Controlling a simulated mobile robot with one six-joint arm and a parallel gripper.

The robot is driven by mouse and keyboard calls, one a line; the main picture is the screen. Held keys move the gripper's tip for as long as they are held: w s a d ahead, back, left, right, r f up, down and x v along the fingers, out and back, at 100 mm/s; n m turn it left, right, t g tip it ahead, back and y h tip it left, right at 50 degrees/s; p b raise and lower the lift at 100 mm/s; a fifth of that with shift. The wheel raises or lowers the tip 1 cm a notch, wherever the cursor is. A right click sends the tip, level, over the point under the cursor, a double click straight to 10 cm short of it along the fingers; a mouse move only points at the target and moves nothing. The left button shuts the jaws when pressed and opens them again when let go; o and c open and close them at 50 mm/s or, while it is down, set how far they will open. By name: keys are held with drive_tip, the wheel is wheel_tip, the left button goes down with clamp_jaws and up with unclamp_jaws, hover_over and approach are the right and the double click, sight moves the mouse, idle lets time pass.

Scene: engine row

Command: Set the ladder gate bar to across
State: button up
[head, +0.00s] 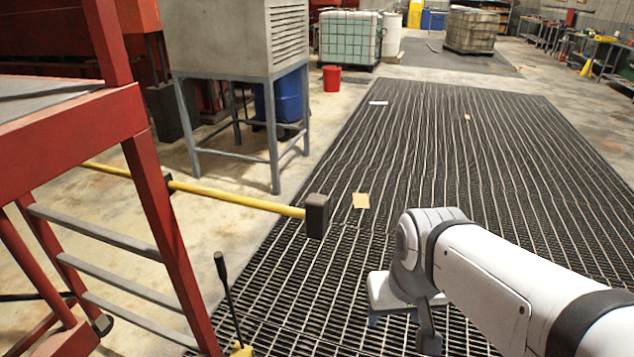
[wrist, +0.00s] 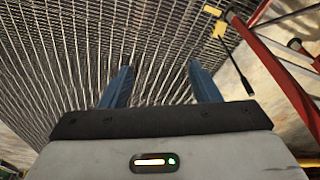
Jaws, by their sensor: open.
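The ladder gate bar (head: 240,198) is a yellow bar in the head view. It sticks out to the right from a dark collar on the red ladder's (head: 160,215) right post, and ends in a dark block (head: 317,215) over the floor grating. A yellow length also shows left of the post, beyond the ladder. My gripper is at the lower middle of the head view, right of and apart from the bar, mostly hidden by my wrist. In the wrist view my gripper (wrist: 161,72) has two blue fingers apart, with only grating between them.
A black lever (head: 228,300) on a yellow base stands beside the ladder's foot, between it and my gripper. A grey cabinet on legs (head: 235,75) stands behind the bar. The grating (head: 450,160) ahead is mostly clear, with flat scraps on it.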

drive_tip(key=shift+w+r+m, duration=0.15)
drive_tip(key=shift+m, duration=0.15)
drive_tip(key=c, duration=0.3)
drive_tip(key=w+r+m+y, duration=0.1)
drive_tip(key=w+m, duration=0.1)
drive_tip(key=m, duration=0.2)
drive_tip(key=w+r+m+y+p, duration=0.1)
drive_tip(key=w+r+m+y, duration=0.1)
drive_tip(key=m, duration=0.2)
drive_tip(key=w+r+m+g+y+p, duration=0.1)
drive_tip(key=w+r+m, duration=0.1)
drive_tip(key=m, duration=0.2)
drive_tip(key=shift+w+a+r+y, duration=0.1)
drive_tip(key=shift+w+r+y, duration=0.05)
drive_tip(key=shift+w+y, duration=0.2)
drive_tip(key=c, duration=0.7)
drive_tip(key=w+d+r+m+y, duration=0.1)
drive_tip(key=w+r+m, duration=0.1)
drive_tip(key=m, duration=0.1)
drive_tip(key=w+d+r+m+t+y, duration=0.1)
drive_tip(key=w+r+m, duration=0.1)
drive_tip(key=w+m, duration=0.1)
drive_tip(key=w+d+r+m+y+p, duration=0.1)
drive_tip(key=w+m, duration=0.1)
drive_tip(key=m, duration=0.2)
drive_tip(key=shift+w+r+t+y, duration=0.15)
drive_tip(key=shift+r+t+y, duration=0.2)
drive_tip(key=shift+r+t, duration=0.05)
clamp_jaws()
drive_tip(key=shift+a, duration=0.1)
